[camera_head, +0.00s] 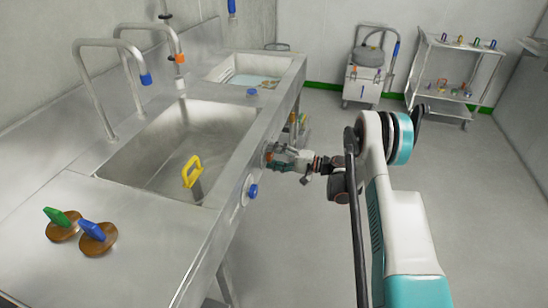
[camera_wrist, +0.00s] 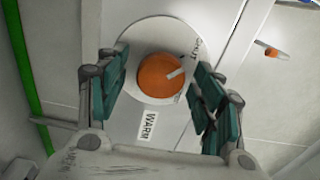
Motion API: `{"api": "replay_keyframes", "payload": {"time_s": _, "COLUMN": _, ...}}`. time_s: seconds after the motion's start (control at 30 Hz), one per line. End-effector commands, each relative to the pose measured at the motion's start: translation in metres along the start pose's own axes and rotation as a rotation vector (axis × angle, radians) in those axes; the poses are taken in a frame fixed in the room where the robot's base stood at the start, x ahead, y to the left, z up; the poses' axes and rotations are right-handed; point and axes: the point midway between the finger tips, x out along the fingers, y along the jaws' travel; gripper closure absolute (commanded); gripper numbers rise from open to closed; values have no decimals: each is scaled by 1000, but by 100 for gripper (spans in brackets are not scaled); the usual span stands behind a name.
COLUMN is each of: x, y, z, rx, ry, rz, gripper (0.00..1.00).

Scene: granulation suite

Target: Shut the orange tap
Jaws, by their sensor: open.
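The orange tap (camera_wrist: 161,76) is a round knob on a pale dial plate in the wrist view. A white pointer line on it points to the upper right. A label that seems to read SHUT (camera_wrist: 194,52) curves along the plate's upper right edge, and a WARM label (camera_wrist: 148,126) sits below. My gripper (camera_wrist: 154,66) is open, with one green finger on each side of the knob; I cannot tell whether they touch it. In the head view my gripper (camera_head: 286,159) is at the sink's front panel, where it largely hides the orange tap (camera_head: 268,157).
A blue tap (camera_head: 253,191) is on the same front panel, nearer the camera, and another blue one (camera_head: 252,91) is farther back. The steel sink counter (camera_head: 150,220) runs along the left. A cart (camera_head: 366,80) and a shelf trolley (camera_head: 452,65) stand at the back. Floor at right is clear.

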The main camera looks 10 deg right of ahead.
Motion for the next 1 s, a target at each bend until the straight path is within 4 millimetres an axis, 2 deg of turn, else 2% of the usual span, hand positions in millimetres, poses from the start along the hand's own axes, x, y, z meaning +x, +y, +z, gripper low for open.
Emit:
{"api": "replay_keyframes", "payload": {"time_s": 0.13, "x": -5, "y": 0, "z": 0, "rx": 0, "ry": 1, "rz": 0, "gripper": 39}}
{"api": "replay_keyframes", "payload": {"time_s": 0.23, "x": -16, "y": 0, "z": -1, "rx": 0, "ry": 2, "rz": 0, "gripper": 39}}
{"api": "replay_keyframes", "payload": {"time_s": 0.5, "x": -70, "y": 0, "z": -1, "rx": 0, "ry": 4, "rz": 0, "gripper": 39}}
{"api": "replay_keyframes", "payload": {"time_s": 0.7, "x": -103, "y": 0, "z": -1, "rx": 0, "ry": 2, "rz": 0, "gripper": 39}}
{"api": "replay_keyframes", "payload": {"time_s": 0.83, "x": -115, "y": 0, "z": 0, "rx": 0, "ry": 1, "rz": 0, "gripper": 39}}
{"api": "replay_keyframes", "payload": {"time_s": 1.0, "x": -120, "y": 0, "z": 0, "rx": 0, "ry": 0, "rz": 0, "gripper": 39}}
